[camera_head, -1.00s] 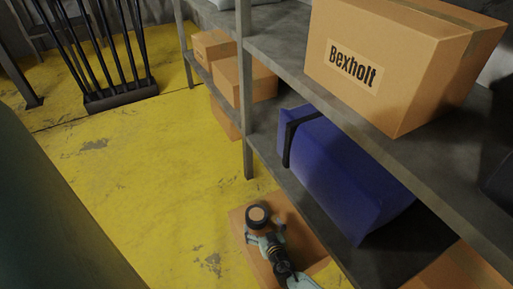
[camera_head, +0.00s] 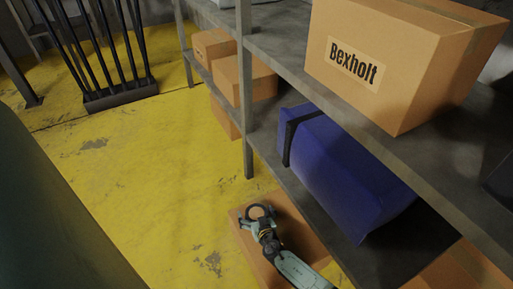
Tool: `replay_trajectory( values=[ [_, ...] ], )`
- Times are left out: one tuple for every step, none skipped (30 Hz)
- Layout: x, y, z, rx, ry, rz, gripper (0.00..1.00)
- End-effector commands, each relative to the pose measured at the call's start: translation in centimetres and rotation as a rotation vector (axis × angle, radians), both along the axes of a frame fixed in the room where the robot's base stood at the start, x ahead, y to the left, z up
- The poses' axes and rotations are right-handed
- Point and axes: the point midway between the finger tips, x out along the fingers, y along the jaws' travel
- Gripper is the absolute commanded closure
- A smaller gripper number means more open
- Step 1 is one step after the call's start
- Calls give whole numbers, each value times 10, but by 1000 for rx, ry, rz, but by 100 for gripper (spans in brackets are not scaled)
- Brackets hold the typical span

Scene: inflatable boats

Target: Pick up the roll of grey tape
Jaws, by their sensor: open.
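The roll of grey tape (camera_head: 259,207) shows as a dark ring with a tan centre. It lies flat on top of a cardboard box (camera_head: 303,240) that stands low beside the shelf. My gripper (camera_head: 258,220) is open at the near side of the roll, with its fingers spread to the left and right. The gripper and arm hide the near part of the roll. I cannot tell whether the fingers touch it.
A grey metal shelf (camera_head: 248,158) rises right behind the box. It holds a blue case (camera_head: 345,175) and a large Bexholt carton (camera_head: 400,60). Smaller cartons (camera_head: 245,80) stand farther back.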

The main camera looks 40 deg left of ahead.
Motion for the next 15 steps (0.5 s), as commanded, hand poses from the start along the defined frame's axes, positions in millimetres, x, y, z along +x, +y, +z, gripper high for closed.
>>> replay_trajectory(
  values=[
    [0,0,0,0,0,0,3],
    [0,0,0,0,0,-1,3],
    [0,0,0,0,0,-1,3],
    [0,0,0,0,0,-1,3],
    [0,0,0,0,0,-1,4],
    [0,0,0,0,0,-1,7],
    [0,0,0,0,0,-1,9],
    [0,0,0,0,0,-1,11],
    [0,0,0,0,0,-1,13],
    [0,0,0,0,0,-1,15],
    [0,0,0,0,0,-1,17],
    [0,0,0,0,0,-1,20],
    [0,0,0,0,0,-1,22],
    [0,0,0,0,0,-1,24],
    [0,0,0,0,0,-1,27]
  ],
)
